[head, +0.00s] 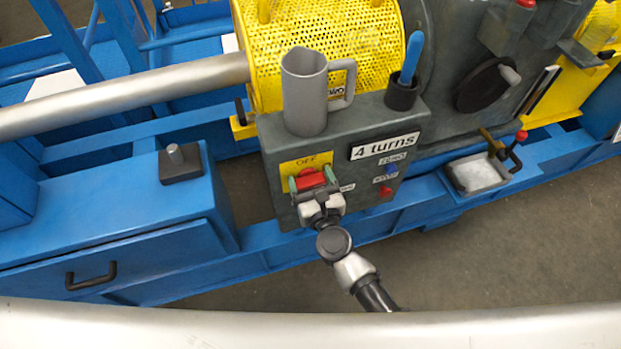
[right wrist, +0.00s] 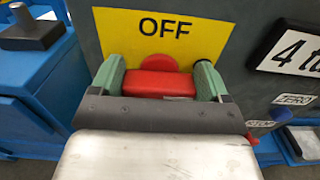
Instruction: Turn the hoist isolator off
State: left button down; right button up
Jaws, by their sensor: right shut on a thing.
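The isolator is a red handle (head: 311,178) on a yellow plate marked OFF (head: 296,166), on the front of a grey control box (head: 278,137). My right gripper (head: 314,180) is at the handle, with its green fingertips on either side of it. In the right wrist view the red handle (right wrist: 160,84) lies crosswise between the two fingers (right wrist: 160,88), and the gripper is shut on it. A round red part (right wrist: 159,62) shows just behind the handle, below the word OFF. The gripper's body hides the plate's lower part. My left gripper is not in view.
A grey jug (head: 305,95) and a black cup (head: 402,95) with a blue-handled tool stand on the box. A "4 turns" label (head: 384,146) and a red button (head: 385,192) are to the right. A yellow perforated guard (head: 330,45) is behind.

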jog(key=shift+n, duration=0.3)
jog(key=n, duration=0.3)
jog(key=shift+a+n+p, duration=0.15)
jog(key=shift+n+p, duration=0.15)
jog(key=shift+n, duration=0.1)
jog(key=n, duration=0.4)
jog(key=shift+s+a+n+p, duration=0.1)
jog(key=shift+a+n+p, duration=0.05)
jog(key=shift+n+p, duration=0.2)
jog(key=n+p, duration=0.1)
jog(key=n, duration=0.3)
jog(key=shift+f, duration=0.2)
jog(key=n, duration=0.2)
jog(key=n+p, duration=0.1)
jog(key=n, duration=0.1)
jog(key=shift+a+f+n, duration=0.1)
jog(key=shift+f+n, duration=0.1)
jog(key=shift+n, duration=0.05)
jog(key=o, duration=0.9)
